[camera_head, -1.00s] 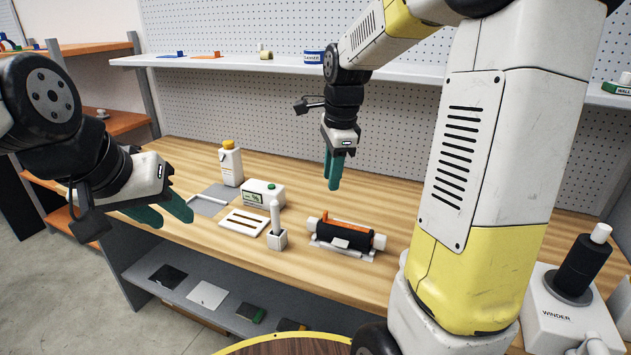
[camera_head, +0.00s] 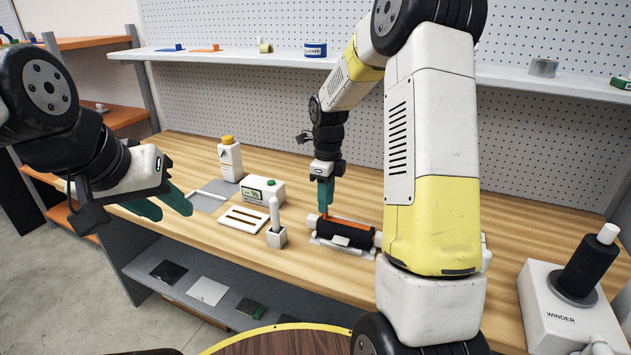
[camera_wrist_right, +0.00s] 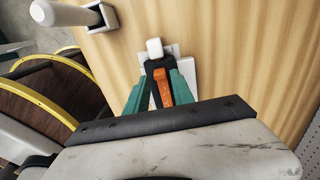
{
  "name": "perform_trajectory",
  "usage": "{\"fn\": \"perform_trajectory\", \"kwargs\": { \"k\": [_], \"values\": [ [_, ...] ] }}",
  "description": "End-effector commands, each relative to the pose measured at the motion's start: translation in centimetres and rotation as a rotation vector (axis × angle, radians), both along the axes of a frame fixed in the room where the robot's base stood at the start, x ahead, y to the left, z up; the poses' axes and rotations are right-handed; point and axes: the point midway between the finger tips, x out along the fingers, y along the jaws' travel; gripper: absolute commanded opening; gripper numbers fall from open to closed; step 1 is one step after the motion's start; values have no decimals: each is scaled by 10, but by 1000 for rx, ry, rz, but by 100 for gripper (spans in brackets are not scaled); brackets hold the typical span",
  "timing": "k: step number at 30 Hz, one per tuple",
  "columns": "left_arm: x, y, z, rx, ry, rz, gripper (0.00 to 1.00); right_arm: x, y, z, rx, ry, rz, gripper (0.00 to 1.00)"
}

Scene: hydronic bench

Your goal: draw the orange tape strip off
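The orange tape strip (camera_head: 352,223) lies lengthwise along the top of a black sleeve on a white pipe (camera_head: 345,234), which rests on a pale cradle on the bench. My right gripper (camera_head: 325,209) points down at the strip's left end, close above the sleeve. In the right wrist view the strip (camera_wrist_right: 163,87) shows between the two teal fingers (camera_wrist_right: 158,76), which stand apart with the sleeve beyond them. Whether the fingertips touch the strip, I cannot tell. My left gripper (camera_head: 163,205) is open and empty, over the bench's left front edge.
A winder (camera_head: 565,310) stands at the right. The bench behind the sleeve is clear.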

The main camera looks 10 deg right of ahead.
Motion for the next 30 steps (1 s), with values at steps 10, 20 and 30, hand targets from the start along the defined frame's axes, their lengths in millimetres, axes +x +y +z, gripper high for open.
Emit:
{"fn": "perform_trajectory", "kwargs": {
  "k": [10,20,30],
  "values": [
    [0,0,0,0,0,0,36,0,0,-21,0,0,0,0],
    [0,0,0,0,0,0,36,0,0,-18,0,-1,1,0],
    [0,0,0,0,0,0,36,0,0,-9,0,0,0,0]
  ]
}}
